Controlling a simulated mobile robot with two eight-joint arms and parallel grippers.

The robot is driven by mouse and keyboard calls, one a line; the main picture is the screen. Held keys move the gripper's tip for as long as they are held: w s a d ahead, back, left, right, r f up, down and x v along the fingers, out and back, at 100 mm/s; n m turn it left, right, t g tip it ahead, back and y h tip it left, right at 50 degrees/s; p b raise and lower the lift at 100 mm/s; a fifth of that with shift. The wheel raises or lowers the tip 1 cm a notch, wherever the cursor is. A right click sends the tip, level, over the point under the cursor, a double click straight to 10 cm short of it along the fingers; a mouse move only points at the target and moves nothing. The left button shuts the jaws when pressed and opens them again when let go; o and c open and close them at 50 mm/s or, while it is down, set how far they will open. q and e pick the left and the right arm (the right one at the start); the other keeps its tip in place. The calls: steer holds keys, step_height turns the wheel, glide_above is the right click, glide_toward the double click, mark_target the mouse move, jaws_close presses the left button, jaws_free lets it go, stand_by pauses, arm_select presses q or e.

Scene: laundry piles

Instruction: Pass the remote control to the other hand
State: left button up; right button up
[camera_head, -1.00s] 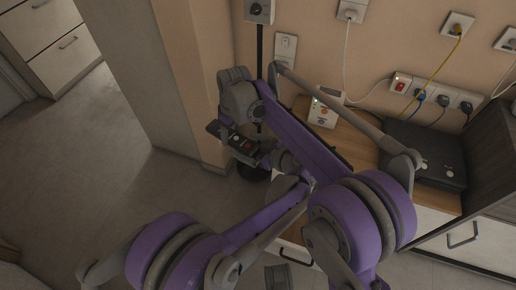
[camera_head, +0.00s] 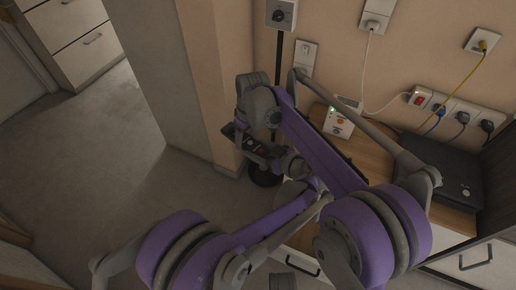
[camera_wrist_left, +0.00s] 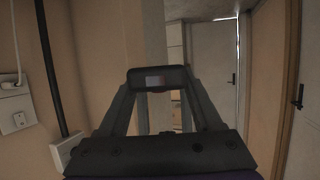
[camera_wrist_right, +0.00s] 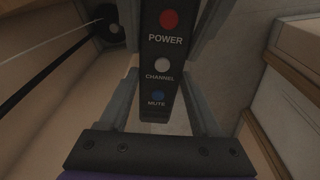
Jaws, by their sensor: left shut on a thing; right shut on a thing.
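The remote control (camera_head: 230,132) is a dark bar held up in the air near the wall corner, partly hidden by my arms in the head view. In the right wrist view the remote (camera_wrist_right: 162,68) shows its red POWER, white CHANNEL and blue MUTE buttons, and it lies between the fingers of my right gripper (camera_wrist_right: 163,75). In the left wrist view an end of the remote (camera_wrist_left: 146,74) sits between the fingertips of my left gripper (camera_wrist_left: 160,82). Both grippers are shut on it. In the head view the fingertips are small and dark.
A wooden counter (camera_head: 371,157) on the right bears a white device (camera_head: 339,123) and a black box (camera_head: 440,165). A power strip (camera_head: 455,108) with plugs and cables is on the wall. A wall corner (camera_head: 203,85) stands close to the remote. The floor (camera_head: 90,150) at left is open.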

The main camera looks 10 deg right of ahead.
mark_target(250, 142)
steer(key=o, duration=1.6)
step_height(250, 142, up, 11)
steer(key=s+d, duration=0.1)
steer(key=s+d+m+t+h, duration=0.1)
steer(key=s+d+t+h, duration=0.15)
steer(key=s+d, duration=0.85)
steer(key=s+d+m+t+h, duration=0.1)
steer(key=s+d+h, duration=0.2)
steer(key=s+d, duration=0.8)
steer(key=s+d+f+m, duration=0.2)
steer(key=s+f, duration=0.2)
steer(key=f, duration=0.3)
steer(key=s+a+f+m+y, duration=0.1)
steer(key=a+f, duration=0.1)
steer(key=a, duration=0.1)
steer(key=s+a+f+m+y, duration=0.2)
steer(key=a+f, duration=0.1)
steer(key=s+a+f+m+y, duration=0.1)
steer(key=a+f, duration=0.1)
steer(key=a, duration=0.1)
steer(key=shift+s+a+f+g, duration=0.15)
steer(key=shift+s+a+g, duration=0.1)
steer(key=shift+s+a, duration=0.15)
